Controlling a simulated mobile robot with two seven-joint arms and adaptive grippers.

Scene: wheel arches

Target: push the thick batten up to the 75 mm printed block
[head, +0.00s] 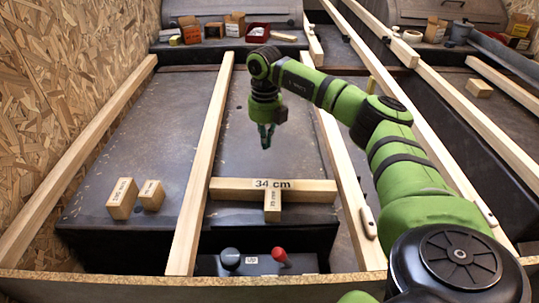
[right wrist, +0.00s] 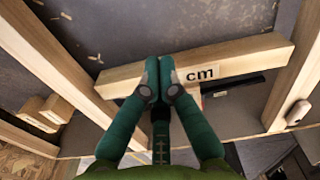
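The thick batten (head: 228,188), a pale wooden bar marked "34 cm", lies crosswise on the dark panel between two long rails. It also shows in the right wrist view (right wrist: 240,62). A small printed block (head: 272,206) stands at the batten's near side, end towards it; a small gap cannot be ruled out. Its print is too small to read surely. Two more printed blocks (head: 122,198) (head: 151,195) stand left of the left rail. My right gripper (head: 266,138) is shut and empty, fingers pointing down, beyond the batten. In the right wrist view its fingertips (right wrist: 159,65) overlap the batten; contact is unclear. My left gripper is out of view.
Long wooden rails (head: 205,150) (head: 340,170) run lengthwise on both sides of the batten. A black control box (head: 255,264) with a red-knobbed lever (head: 281,257) sits at the near edge. Boxes and a red tray (head: 257,32) stand far back. The panel beyond the batten is clear.

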